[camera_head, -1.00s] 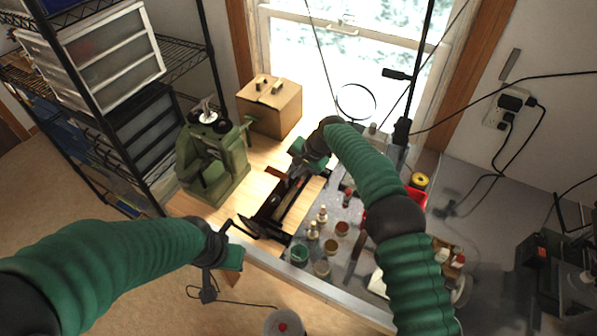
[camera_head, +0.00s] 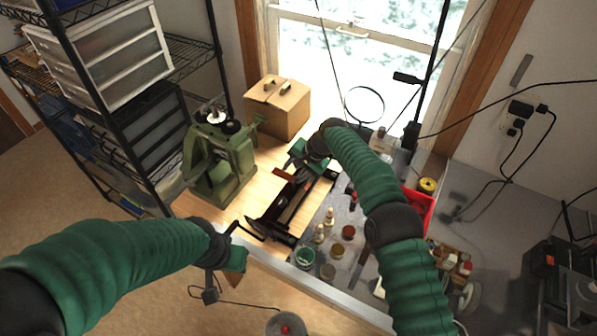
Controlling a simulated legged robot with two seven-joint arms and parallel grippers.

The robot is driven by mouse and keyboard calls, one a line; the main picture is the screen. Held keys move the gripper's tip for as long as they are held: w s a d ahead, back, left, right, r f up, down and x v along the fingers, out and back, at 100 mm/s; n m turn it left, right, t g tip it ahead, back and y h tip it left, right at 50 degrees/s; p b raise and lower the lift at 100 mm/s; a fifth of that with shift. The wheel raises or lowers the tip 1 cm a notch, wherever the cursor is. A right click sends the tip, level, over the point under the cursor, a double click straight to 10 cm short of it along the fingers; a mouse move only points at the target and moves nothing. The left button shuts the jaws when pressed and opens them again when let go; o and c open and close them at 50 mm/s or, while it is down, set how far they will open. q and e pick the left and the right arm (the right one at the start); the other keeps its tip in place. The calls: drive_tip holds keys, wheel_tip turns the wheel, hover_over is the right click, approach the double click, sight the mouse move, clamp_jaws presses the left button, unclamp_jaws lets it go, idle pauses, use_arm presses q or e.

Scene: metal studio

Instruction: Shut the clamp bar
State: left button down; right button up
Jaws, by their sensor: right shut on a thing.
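A long black clamp tool (camera_head: 289,207) lies diagonally on the wooden bench top, beside the grey mat. Its black bar and reddish-brown inner strip run close together. My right gripper (camera_head: 297,176) comes from the right and is at the far end of the tool. It is shut on the clamp bar, next to a reddish-brown handle (camera_head: 283,175); the fingertips are small and partly hidden. My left gripper (camera_head: 236,258) hangs at the bench's front edge, apart from the clamp tool. Its fingers are too unclear to tell if they are open.
A green machine (camera_head: 220,160) and a cardboard box (camera_head: 277,107) stand left and behind. Small bottles and paint jars (camera_head: 304,256) crowd the mat on the right. A red bin (camera_head: 417,212) is farther right. A wire shelf stands at the left.

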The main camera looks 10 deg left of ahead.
drive_tip(key=shift+d+r, duration=0.15)
drive_tip(key=shift+d, duration=0.15)
drive_tip(key=shift+a, duration=0.15)
idle(0.4)
drive_tip(key=b+v, duration=0.3)
drive_tip(key=v, duration=1.3)
drive_tip(key=shift+d+r, duration=0.25)
drive_tip(key=shift+s, duration=0.1)
